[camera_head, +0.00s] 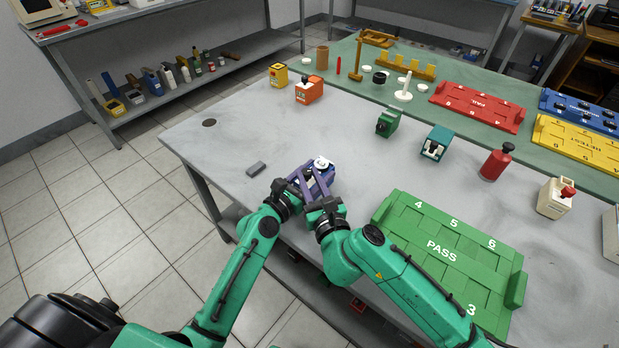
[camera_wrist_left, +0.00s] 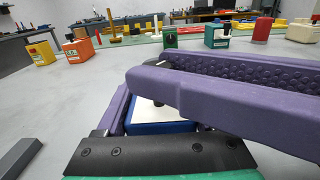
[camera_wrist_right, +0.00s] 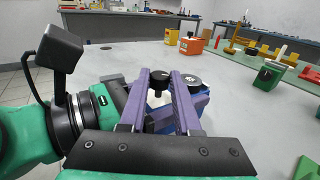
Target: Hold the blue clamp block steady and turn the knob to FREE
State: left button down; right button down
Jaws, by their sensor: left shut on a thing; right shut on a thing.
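The blue clamp block (camera_head: 327,181) stands near the table's front edge, largely covered by purple fingers. A bit of its blue side and pale top (camera_wrist_left: 160,112) shows in the left wrist view. My left gripper (camera_head: 302,175) is shut on the block from the left. My right gripper (camera_head: 319,174) reaches in from the front, shut over the block's top. The knob's marking is not readable.
A small grey bar (camera_head: 256,169) lies left of the block. A green PASS tray (camera_head: 379,213) lies close on the right. Orange (camera_head: 309,90), green (camera_head: 388,121) and teal (camera_head: 436,142) blocks stand farther back. The table between them is clear.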

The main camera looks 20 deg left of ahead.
jog(key=n+g+y, duration=0.1)
jog(key=g, duration=0.1)
jog(key=n+g+y, duration=0.2)
jog(key=w+d+n+g+y, duration=0.1)
jog(key=n+y, duration=0.1)
jog(key=shift+g, duration=0.4)
jog(key=n+g+y, duration=0.1)
jog(key=g, duration=0.1)
jog(key=n+g, duration=0.1)
jog(key=shift+w+r+n+g+y, duration=0.1)
jog(key=shift+w+n+g+y, duration=0.2)
jog(key=shift+n+g+y, duration=0.1)
jog(key=n+g, duration=0.1)
jog(key=g, duration=0.1)
jog(key=w+n+g, duration=0.1)
jog(key=n+g, duration=0.1)
jog(key=shift+g+y, duration=0.3)
jog(key=shift+y, duration=0.1)
jog(key=shift+d+g, duration=0.1)
jog(key=shift+g, duration=0.4)
jog(key=shift+s+n, duration=0.1)
jog(key=shift+n, duration=0.2)
jog(key=c, duration=0.6)
grip_release()
jog(key=shift+s, duration=0.1)
jog(key=shift+g, duration=0.3)
